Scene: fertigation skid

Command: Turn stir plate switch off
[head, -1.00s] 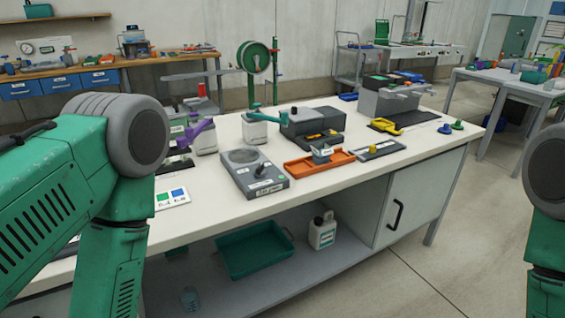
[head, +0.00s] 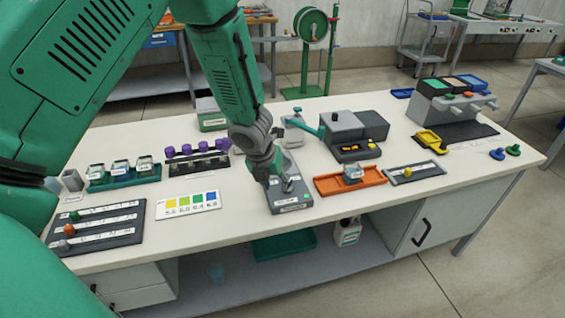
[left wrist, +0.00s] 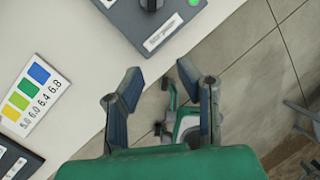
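The stir plate (head: 292,203) is a dark grey box near the front edge of the table, with a pale label and a green spot on its front part. In the left wrist view the near corner of the stir plate (left wrist: 163,28) shows at the top, with the dark switch knob (left wrist: 150,4) cut by the picture's edge. My right gripper is not in view.
An orange tray (head: 349,181) stands right of the stir plate, and a grey instrument (head: 354,133) behind it. A colour chart card (head: 188,205) and purple-capped vials (head: 187,150) are to the left. The bare tabletop (head: 235,218) is free between card and plate.

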